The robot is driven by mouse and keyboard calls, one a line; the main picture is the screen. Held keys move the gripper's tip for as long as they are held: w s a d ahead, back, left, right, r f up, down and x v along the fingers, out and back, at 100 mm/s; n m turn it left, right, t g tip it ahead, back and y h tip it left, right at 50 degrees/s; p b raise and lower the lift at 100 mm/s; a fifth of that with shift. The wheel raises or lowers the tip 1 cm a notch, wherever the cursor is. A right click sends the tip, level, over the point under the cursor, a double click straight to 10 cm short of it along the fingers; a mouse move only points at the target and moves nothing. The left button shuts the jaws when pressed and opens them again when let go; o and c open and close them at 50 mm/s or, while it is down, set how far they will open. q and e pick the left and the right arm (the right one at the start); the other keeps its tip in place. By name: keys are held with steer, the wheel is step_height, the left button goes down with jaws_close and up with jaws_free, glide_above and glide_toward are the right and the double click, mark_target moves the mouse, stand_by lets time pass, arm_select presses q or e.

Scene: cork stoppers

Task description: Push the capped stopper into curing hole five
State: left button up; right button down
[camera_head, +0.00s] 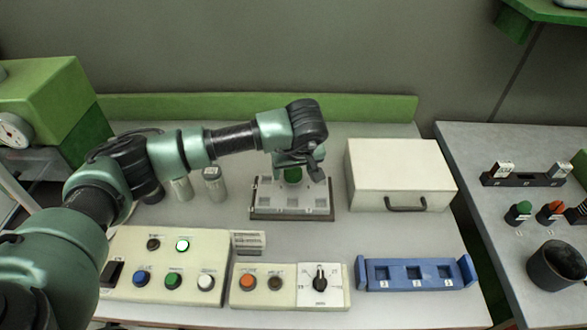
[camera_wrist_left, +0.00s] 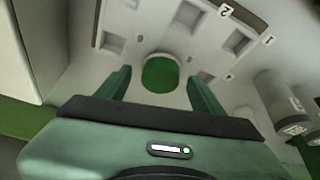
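A green round cap (camera_head: 292,175) of the stopper shows at the pale curing block (camera_head: 290,211), under my left wrist. In the left wrist view the cap (camera_wrist_left: 160,74) lies between the two fingers of my left gripper (camera_wrist_left: 159,82), with a gap on each side. The fingers are open and not closed on it. Square holes (camera_wrist_left: 235,42) surround the cap, with numbers 1, 2 and 4 legible beside some. The cap hides the stopper's body and the hole under it, so I cannot tell how deep it sits. My right gripper is not in view.
A white case (camera_head: 398,172) stands right of the block, and grey cylinders (camera_head: 214,184) stand left. A button panel (camera_head: 166,262), a dial panel (camera_head: 290,285) and a blue rack (camera_head: 414,274) lie in front. The side table (camera_head: 500,240) holds more stoppers and a dark cup (camera_head: 556,266).

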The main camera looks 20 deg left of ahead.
arm_select(q)
steer(key=b+v, duration=0.2)
steer(key=v, duration=0.5)
steer(key=shift+r, duration=0.4)
steer(key=shift+s+d, duration=0.1)
